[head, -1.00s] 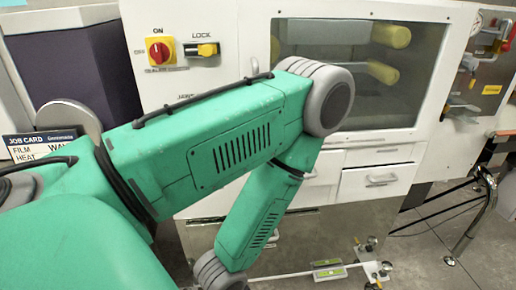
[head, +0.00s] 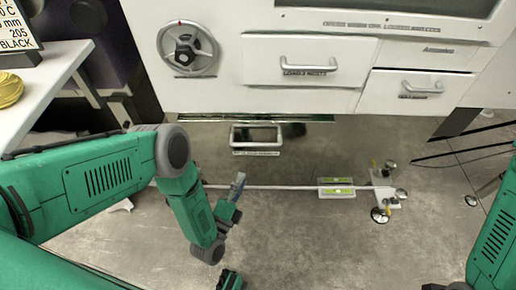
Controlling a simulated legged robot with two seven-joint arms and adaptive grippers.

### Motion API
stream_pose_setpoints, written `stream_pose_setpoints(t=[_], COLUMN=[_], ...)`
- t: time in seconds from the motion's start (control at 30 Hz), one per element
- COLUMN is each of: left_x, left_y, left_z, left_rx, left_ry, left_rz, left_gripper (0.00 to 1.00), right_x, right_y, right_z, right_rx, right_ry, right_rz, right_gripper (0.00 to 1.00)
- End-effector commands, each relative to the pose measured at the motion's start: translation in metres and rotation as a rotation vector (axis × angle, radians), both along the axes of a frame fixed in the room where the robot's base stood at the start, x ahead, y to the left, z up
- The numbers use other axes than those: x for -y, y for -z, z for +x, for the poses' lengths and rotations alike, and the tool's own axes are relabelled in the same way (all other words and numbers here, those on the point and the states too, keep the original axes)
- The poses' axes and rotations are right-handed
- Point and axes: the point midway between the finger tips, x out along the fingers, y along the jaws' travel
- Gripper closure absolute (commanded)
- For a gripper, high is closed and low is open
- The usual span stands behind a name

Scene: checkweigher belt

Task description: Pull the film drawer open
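Two white drawer fronts sit on the machine in the head view: a wide left drawer (head: 262,62) and a right drawer (head: 390,98). Each has a bar handle and a small label that I cannot read surely. Both look shut. A pale rectangular pull (head: 256,151) with a label hangs lower, under the cabinet. I cannot tell which is the film drawer. My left gripper (head: 238,187) is below that pull, apart from the handles in the picture; its finger opening is unclear. My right arm shows at the lower right edge, its gripper not clearly visible.
A grey handwheel (head: 188,48) is left of the drawers. A white worktop (head: 45,80) with a card and a yellow roll stands at the far left. A white bar with a green level (head: 337,188) runs low across the concrete floor. Floor space is free in front.

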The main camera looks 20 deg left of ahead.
Motion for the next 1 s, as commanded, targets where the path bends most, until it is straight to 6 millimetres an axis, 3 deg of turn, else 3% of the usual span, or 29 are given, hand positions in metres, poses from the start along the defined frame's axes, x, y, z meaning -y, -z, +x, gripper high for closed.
stream_pose_setpoints(t=[0.2, 0.6, 0.8, 1.0], left_x=[0.004, 0.007, 0.011, 0.014], left_y=[-0.001, -0.004, -0.016, -0.021], left_z=[0.028, 0.053, 0.096, 0.122], left_rx=[0.005, 0.002, 0.003, 0.001], left_ry=[0.002, 0.003, -0.002, -0.001], left_rz=[0.003, 0.003, 0.001, 0.001], left_gripper=[0.66, 0.66, 0.66, 0.66], right_x=[0.000, 0.000, 0.000, 0.000], right_y=[0.028, 0.084, 0.097, 0.104], right_z=[0.000, 0.000, 0.000, 0.000], right_rx=[-0.001, 0.000, 0.000, 0.000], right_ry=[0.000, 0.000, 0.000, 0.000], right_rz=[0.000, 0.000, 0.000, 0.000], right_gripper=[0.60, 0.60, 0.60, 0.60])
